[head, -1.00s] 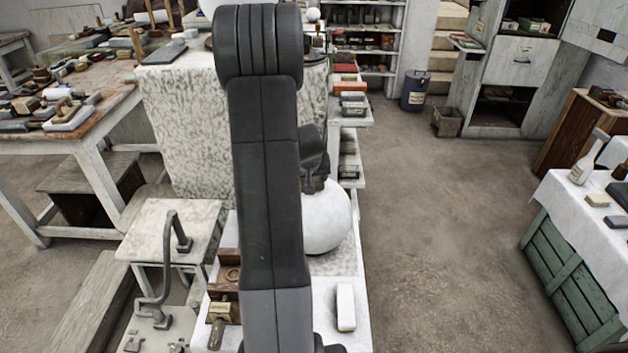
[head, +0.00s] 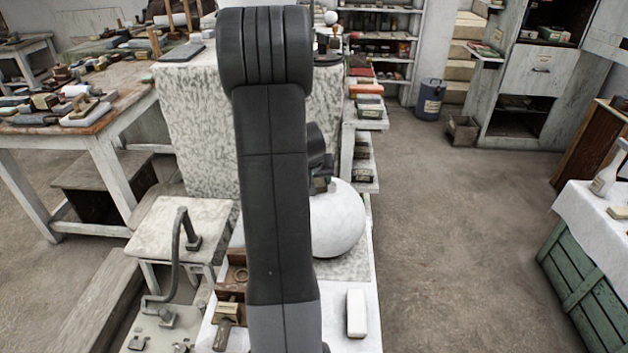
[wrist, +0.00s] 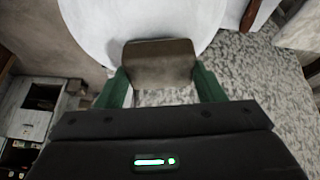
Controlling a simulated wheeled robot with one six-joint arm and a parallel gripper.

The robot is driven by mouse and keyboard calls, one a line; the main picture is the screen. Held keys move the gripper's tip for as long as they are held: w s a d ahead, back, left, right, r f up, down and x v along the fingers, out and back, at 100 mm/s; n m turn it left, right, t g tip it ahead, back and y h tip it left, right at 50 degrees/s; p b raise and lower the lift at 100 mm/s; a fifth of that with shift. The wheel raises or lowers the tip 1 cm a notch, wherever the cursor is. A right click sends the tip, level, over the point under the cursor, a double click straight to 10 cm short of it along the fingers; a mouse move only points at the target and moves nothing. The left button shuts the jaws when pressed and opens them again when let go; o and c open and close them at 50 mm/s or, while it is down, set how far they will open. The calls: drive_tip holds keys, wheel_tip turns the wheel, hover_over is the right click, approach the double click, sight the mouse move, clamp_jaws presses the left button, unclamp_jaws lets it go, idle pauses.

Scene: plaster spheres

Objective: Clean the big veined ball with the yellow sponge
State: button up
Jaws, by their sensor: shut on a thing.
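The big ball (head: 342,222) is white and round and sits on a grey speckled slab, partly hidden behind my arm in the head view. No veins can be made out at this size. It also fills the top of the wrist view (wrist: 90,25). My gripper (wrist: 160,88), with green fingers, is shut on a dull brown block, which I take to be the sponge (wrist: 158,62); it looks more brown than yellow here. The block is at the ball's upper part, overlapping its edge in the wrist view. I cannot tell whether it touches.
A white block (head: 356,313) lies on the white surface in front of the ball. Wooden trays and tools (head: 232,285) stand left of it. A cluttered workbench (head: 110,125) is at left, a green crate table (head: 590,262) at right. Open floor (head: 450,240) lies between.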

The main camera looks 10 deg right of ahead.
sight(325, 180)
drive_tip(key=shift+s+d+r+p, duration=0.1)
drive_tip(key=shift+d+p, duration=0.4)
drive_tip(key=shift+d, duration=0.3)
drive_tip(key=shift+s+d+r+p, duration=0.1)
drive_tip(key=shift+d+p, duration=0.35)
drive_tip(key=shift+d, duration=0.3)
drive_tip(key=shift+d+f, duration=0.1)
drive_tip(key=shift+d, duration=0.4)
drive_tip(key=shift+a, duration=0.1)
drive_tip(key=shift+a+r+b, duration=0.35)
drive_tip(key=shift+a, duration=0.5)
drive_tip(key=shift+a+r, duration=0.2)
drive_tip(key=shift+r, duration=0.05)
drive_tip(key=shift+w+d+f+b, duration=0.1)
drive_tip(key=shift+f+b, duration=0.55)
